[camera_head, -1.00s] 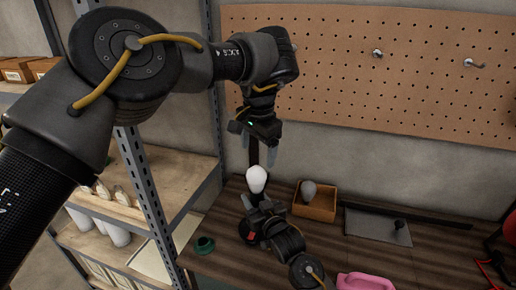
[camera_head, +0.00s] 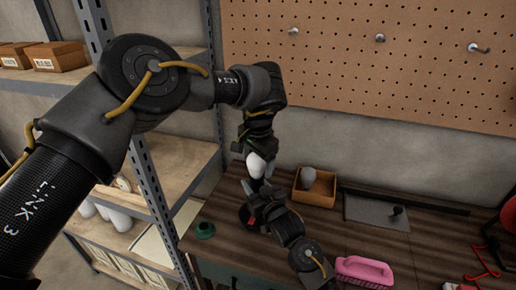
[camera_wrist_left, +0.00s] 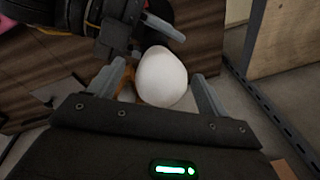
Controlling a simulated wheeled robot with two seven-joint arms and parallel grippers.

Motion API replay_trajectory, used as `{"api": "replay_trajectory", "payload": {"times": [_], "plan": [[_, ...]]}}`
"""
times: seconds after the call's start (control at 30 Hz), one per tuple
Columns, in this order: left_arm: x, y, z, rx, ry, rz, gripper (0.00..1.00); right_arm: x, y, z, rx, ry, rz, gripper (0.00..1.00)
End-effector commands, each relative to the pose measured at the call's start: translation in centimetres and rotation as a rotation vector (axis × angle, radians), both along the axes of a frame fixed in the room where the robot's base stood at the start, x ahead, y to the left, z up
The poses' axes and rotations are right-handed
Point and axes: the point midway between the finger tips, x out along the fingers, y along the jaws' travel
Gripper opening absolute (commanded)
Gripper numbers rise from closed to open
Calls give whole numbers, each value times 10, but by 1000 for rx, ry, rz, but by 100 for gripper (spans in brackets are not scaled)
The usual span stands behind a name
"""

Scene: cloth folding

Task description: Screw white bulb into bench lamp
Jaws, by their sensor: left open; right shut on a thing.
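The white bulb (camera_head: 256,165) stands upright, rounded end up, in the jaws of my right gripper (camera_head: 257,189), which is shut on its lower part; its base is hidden. My left gripper (camera_head: 255,158) is open just above the bulb and partly covers it. In the left wrist view the bulb (camera_wrist_left: 162,78) sits between the spread left fingers, with gaps at both sides. A red object with a cord (camera_head: 508,235), cut off at the right edge, may be the bench lamp; I cannot see its socket.
A wooden box (camera_head: 315,195) with a grey bulb (camera_head: 308,176) stands right of the grippers. A pink brush (camera_head: 364,269), a grey mat (camera_head: 372,215) and a green ring (camera_head: 204,230) lie on the bench (camera_head: 410,245). Metal shelving (camera_head: 165,205) stands at left, pegboard (camera_head: 400,60) behind.

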Motion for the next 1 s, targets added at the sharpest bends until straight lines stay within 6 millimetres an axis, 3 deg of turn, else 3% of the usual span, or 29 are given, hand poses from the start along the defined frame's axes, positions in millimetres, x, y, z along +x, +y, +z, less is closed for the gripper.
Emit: {"api": "replay_trajectory", "payload": {"times": [0.2, 0.57, 0.9, 1.0], "plan": [[3, 0, -18, 0, -1, 1, 78, -1, 1, -6, -7, 11, 2, 0], [4, 0, -22, 1, -1, 0, 78, -1, 1, -7, -7, 11, 2, 0], [3, 0, -22, 0, 0, 0, 35, -1, 1, -7, -7, 12, 2, 0], [3, 0, -22, 0, 1, -2, 26, -1, 1, -7, -7, 12, 2, 0]]}}
